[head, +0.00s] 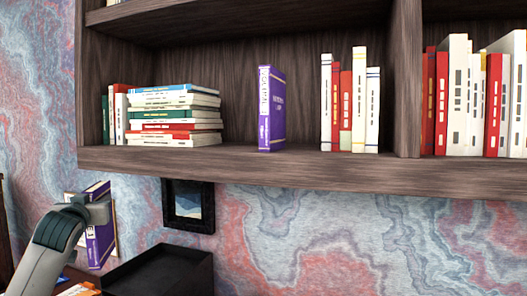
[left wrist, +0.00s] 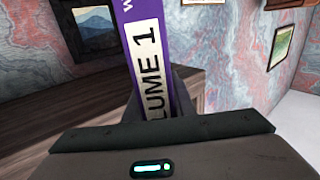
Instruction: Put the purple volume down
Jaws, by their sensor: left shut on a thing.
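A purple volume (head: 100,243) is held in my left gripper (head: 96,212) at the lower left of the head view, below the shelf and in front of the wall. In the left wrist view the purple volume (left wrist: 150,60) rises from between the jaws, its spine reading "LUME 1" on a white label. My left gripper is shut on it. Another purple book (head: 271,108) stands upright on the shelf (head: 300,167), apart from the books on either side. My right gripper is not in view.
A stack of lying books (head: 175,115) is left of the standing purple book. Several upright books (head: 350,103) stand to its right, with bare shelf between. A black box (head: 160,272) is below, under a small framed picture (head: 188,205).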

